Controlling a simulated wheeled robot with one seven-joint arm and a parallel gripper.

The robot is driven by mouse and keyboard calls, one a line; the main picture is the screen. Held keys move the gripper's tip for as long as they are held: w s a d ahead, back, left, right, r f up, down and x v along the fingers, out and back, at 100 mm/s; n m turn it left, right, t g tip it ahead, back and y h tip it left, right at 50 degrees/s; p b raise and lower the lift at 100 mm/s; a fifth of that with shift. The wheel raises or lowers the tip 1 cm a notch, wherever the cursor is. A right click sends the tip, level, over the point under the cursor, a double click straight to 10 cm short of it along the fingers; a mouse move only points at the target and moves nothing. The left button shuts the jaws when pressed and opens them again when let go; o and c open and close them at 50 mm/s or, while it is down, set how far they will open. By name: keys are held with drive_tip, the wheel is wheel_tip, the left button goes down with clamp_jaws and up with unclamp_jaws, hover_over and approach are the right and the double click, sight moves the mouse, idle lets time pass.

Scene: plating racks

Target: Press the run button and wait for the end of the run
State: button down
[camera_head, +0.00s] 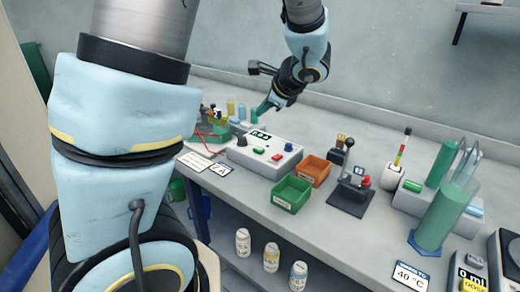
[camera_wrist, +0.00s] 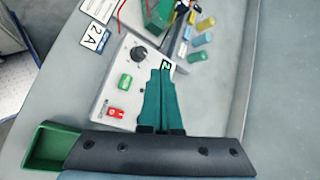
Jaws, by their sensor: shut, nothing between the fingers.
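A white control box (camera_head: 262,155) stands on the bench, with a dark display (camera_head: 260,135), a black knob (camera_head: 242,141), a green button (camera_head: 259,150) and a red button (camera_head: 277,157). In the wrist view the knob (camera_wrist: 139,54), green button (camera_wrist: 125,81) and red button (camera_wrist: 116,113) lie to the left of my fingers. No run label is readable. My gripper (camera_head: 262,108) has teal fingers, shut and empty, above and behind the box. In the wrist view my gripper (camera_wrist: 160,70) covers the box's right side and part of its display.
A green bin (camera_head: 290,206) and an orange bin (camera_head: 315,181) stand right of the box. Behind it is a green tank (camera_wrist: 155,14) with red wires, beside several coloured cylinders (camera_wrist: 202,40). A "2 A" card (camera_wrist: 95,37) lies nearby. Bottles (camera_head: 271,257) stand on a lower shelf.

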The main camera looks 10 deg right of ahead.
sight(262, 150)
drive_tip(key=shift+f, duration=0.1)
wheel_tip(262, 150, down, 9)
drive_tip(key=b, duration=0.7)
idle(1.9)
drive_tip(key=shift+f+b, duration=0.3)
drive_tip(key=shift+b, duration=0.35)
drive_tip(key=shift+f+b, duration=0.45)
drive_tip(key=shift+b, duration=0.05)
idle(0.4)
drive_tip(key=shift+r, duration=0.1)
idle(0.3)
drive_tip(key=shift+r+p, duration=0.7)
drive_tip(key=shift+r, duration=0.1)
